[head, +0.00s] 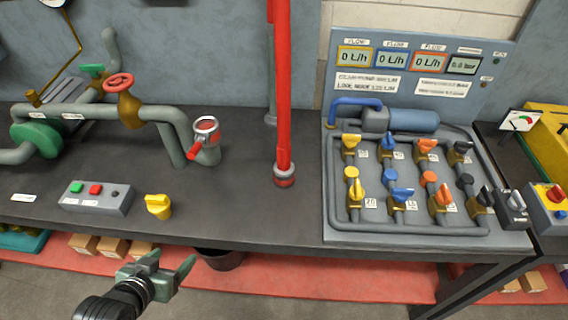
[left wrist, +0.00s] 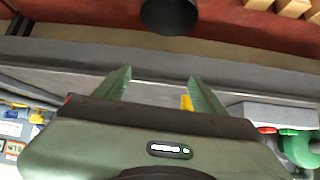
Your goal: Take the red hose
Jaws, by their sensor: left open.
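The red hose (head: 283,95) hangs down from above at the middle of the head view. Its lower end has a pale ring and a red tip, seen just over the bench top; I cannot tell whether it touches the bench. My left gripper (head: 171,262) is open and empty in front of the bench's front edge, lower than and to the left of the hose end. Its two green fingers also show in the left wrist view (left wrist: 160,78), with nothing between them. I cannot make out the hose in the left wrist view. My right gripper is not in view.
A grey pipe with a red valve wheel (head: 120,82) and an open metal-collared end (head: 206,125) stands left of the hose. A valve panel (head: 410,225) is at right. A dark bucket (left wrist: 168,15) stands below.

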